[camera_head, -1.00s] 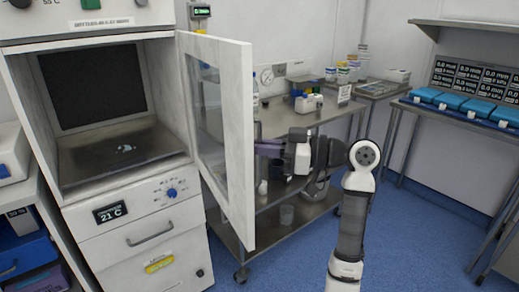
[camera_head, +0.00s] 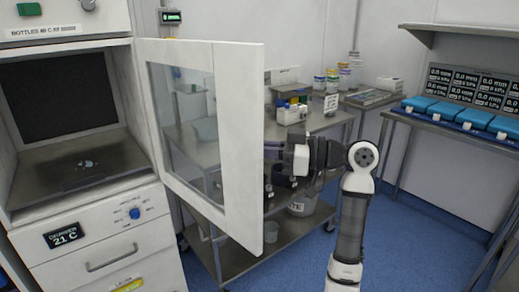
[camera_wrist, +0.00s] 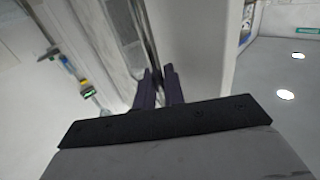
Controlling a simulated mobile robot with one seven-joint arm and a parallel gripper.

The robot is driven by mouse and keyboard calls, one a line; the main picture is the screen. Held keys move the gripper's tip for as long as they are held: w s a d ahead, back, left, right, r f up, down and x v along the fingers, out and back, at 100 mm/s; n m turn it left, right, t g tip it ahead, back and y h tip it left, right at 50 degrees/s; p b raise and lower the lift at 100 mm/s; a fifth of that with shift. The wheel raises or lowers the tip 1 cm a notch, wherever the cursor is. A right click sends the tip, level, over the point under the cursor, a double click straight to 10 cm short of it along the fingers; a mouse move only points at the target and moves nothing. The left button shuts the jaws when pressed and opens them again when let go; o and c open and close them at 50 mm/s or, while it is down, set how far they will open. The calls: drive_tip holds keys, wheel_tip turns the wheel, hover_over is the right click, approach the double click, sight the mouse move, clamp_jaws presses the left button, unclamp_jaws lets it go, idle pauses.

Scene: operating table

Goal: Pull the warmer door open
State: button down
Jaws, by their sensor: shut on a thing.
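The warmer door (camera_head: 242,140), a white frame around a glass pane, stands open in the head view, hinged on the right side of the warmer cabinet (camera_head: 85,215). The warmer's inside (camera_head: 75,165) is exposed, with a dark back panel and a grey floor. My gripper (camera_head: 272,150) is at the door's outer, free-edge side, its fingertips partly hidden behind the door. In the wrist view my gripper's dark fingers (camera_wrist: 158,85) are close together against the door (camera_wrist: 190,50). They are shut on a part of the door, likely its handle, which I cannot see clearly.
A steel cart (camera_head: 225,262) with bottles and boxes stands behind the door. At the right, a table (camera_head: 470,135) holds several blue boxes under wall displays. Blue floor (camera_head: 420,230) is clear to the right of my arm.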

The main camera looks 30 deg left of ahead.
idle(0.3)
drive_tip(key=c, duration=1.8)
unclamp_jaws()
drive_tip(key=shift+c, duration=0.2)
drive_tip(key=b+v, duration=0.1)
drive_tip(key=v, duration=1.3)
drive_tip(key=shift+b, duration=0.35)
drive_tip(key=shift+a, duration=0.15)
